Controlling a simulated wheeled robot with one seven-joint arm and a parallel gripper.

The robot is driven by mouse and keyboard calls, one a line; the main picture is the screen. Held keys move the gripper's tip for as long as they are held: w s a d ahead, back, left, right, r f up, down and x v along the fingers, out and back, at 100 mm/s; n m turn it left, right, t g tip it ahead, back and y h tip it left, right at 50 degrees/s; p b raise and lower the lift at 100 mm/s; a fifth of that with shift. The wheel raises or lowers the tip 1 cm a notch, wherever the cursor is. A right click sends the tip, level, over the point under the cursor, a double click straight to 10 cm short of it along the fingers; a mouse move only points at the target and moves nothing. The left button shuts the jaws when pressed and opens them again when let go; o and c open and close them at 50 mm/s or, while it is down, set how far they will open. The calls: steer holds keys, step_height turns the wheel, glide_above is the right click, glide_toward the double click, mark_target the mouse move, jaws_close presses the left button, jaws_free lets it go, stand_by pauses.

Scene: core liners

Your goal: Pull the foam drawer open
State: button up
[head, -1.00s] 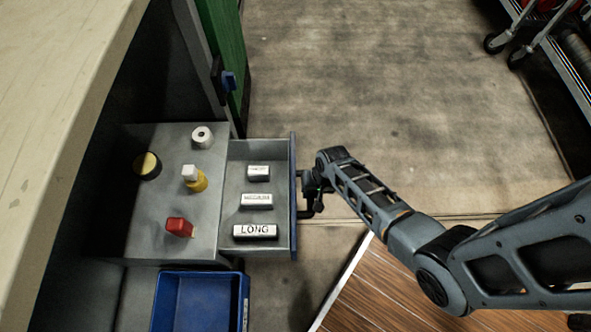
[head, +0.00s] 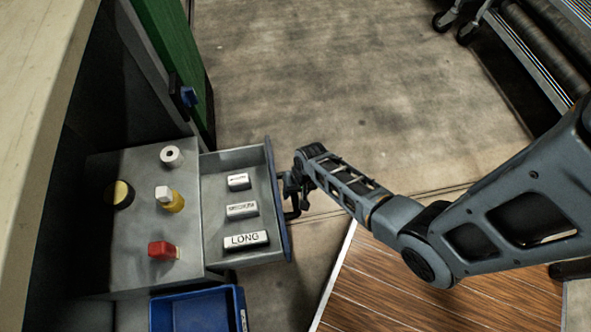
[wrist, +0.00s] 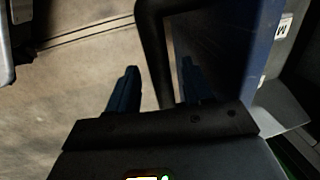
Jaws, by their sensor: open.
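The drawer (head: 216,180) stands pulled out from the grey cabinet, with a grey inside and a blue front. It holds three white blocks in a row; the nearest is the LONG block (head: 246,240). My gripper (head: 292,188) is at the outer side of the drawer front, by the dark handle (head: 296,212). In the wrist view, the blue drawer front (wrist: 238,50) is on the right. The dark handle bar (wrist: 154,45) runs between the two spread fingers of my gripper (wrist: 157,84). I cannot tell whether either finger touches it.
On the cabinet top (head: 130,225) stand a white roll (head: 171,155), a yellow bottle (head: 172,200), a red item (head: 163,249) and a black-and-yellow round item (head: 118,194). A blue bin (head: 195,312) sits below. Floor beyond the drawer is clear; a wheeled rack is top right.

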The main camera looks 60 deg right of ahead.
step_height(320, 180, up, 8)
steer(key=s+p, duration=0.1)
steer(key=p, duration=0.2)
steer(key=shift+s+d+f, duration=0.15)
steer(key=shift+d+f, duration=0.05)
steer(key=shift+d, duration=0.25)
